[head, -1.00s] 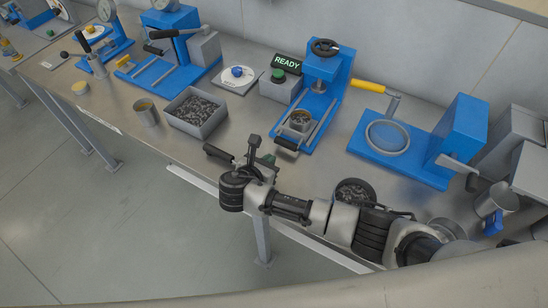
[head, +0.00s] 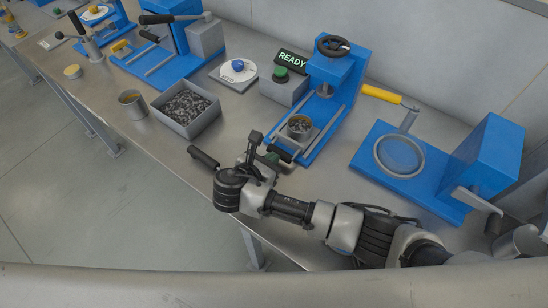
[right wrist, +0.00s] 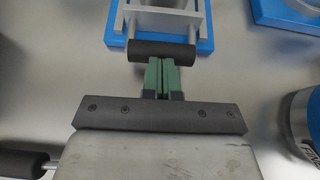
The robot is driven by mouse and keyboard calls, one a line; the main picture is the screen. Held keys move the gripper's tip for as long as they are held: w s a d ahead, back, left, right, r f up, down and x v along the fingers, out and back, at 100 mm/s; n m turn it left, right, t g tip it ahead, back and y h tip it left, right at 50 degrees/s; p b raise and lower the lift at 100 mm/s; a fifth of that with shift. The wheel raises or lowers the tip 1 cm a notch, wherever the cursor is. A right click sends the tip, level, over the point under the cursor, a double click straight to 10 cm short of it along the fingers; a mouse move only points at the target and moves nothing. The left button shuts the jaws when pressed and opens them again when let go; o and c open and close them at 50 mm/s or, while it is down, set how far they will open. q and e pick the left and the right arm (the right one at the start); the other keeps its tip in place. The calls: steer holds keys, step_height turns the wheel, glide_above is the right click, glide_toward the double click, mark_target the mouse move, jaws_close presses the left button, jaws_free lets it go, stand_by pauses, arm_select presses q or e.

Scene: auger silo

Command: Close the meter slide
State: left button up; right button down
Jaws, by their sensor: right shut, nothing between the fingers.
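A blue press frame (head: 338,75) with a black handwheel stands at the middle of the bench. A slide with pale rails (head: 315,135) runs out from its front and carries a small cup (head: 299,126) of dark pieces. A black bar handle (head: 279,153) is at the slide's near end. It also shows across the top of the right wrist view (right wrist: 162,50). My right gripper (head: 271,160) is shut and empty. Its green fingertips (right wrist: 162,63) are right at the near side of this handle; I cannot tell whether they touch. My left gripper is out of view.
A grey bin (head: 187,107) of dark pieces and a metal cup (head: 132,104) stand to the left. A black handle (head: 203,157) on a rod is left of my gripper. A blue fixture (head: 440,160) with a round ring is at the right. A READY sign (head: 292,58) is lit.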

mark_target(305, 125)
steer(key=shift+w+d+r, duration=0.1)
steer(key=shift+w+d, duration=0.1)
steer(key=w+d, duration=0.2)
steer(key=w, duration=0.1)
steer(key=w+d+p, duration=0.1)
steer(key=w+d, duration=0.4)
steer(key=w, duration=0.2)
steer(key=shift+w+d+p, duration=0.1)
steer(key=shift+d+p, duration=0.1)
steer(key=shift+p, duration=0.15)
